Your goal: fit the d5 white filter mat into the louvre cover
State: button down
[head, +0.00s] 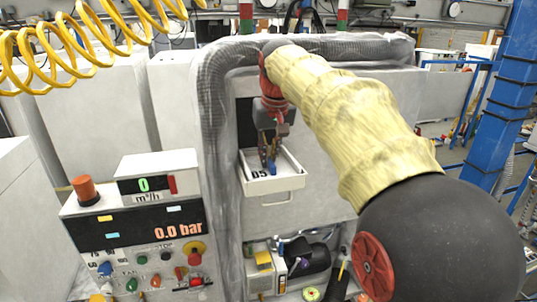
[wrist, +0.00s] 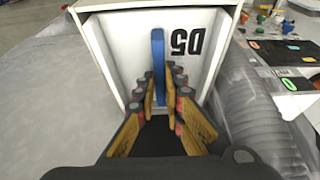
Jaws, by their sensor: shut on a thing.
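The white filter mat marked D5 (wrist: 190,62) lies face up within the raised walls of the white louvre cover (wrist: 98,50). A blue upright tab (wrist: 158,55) stands on the mat. My gripper (wrist: 159,88) is shut on this tab. In the head view my gripper (head: 267,160) points down into the cover (head: 275,184), which juts out from a dark opening in the wrapped cabinet. The mat's D5 mark (head: 259,175) shows beside the fingers. I cannot tell whether the mat sits flush; its near edge is hidden.
A grey wrapped hose (head: 212,120) runs along the left and top of the opening. A control panel (head: 135,235) with knobs stands at left. Below the cover is a bay with a black motor (head: 308,258). A blue post (head: 497,100) stands at right.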

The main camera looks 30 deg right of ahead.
jog(key=shift+f, duration=0.25)
jog(key=c, duration=1.8)
grip_release()
jog(key=v, duration=1.2)
jog(key=shift+s, duration=0.1)
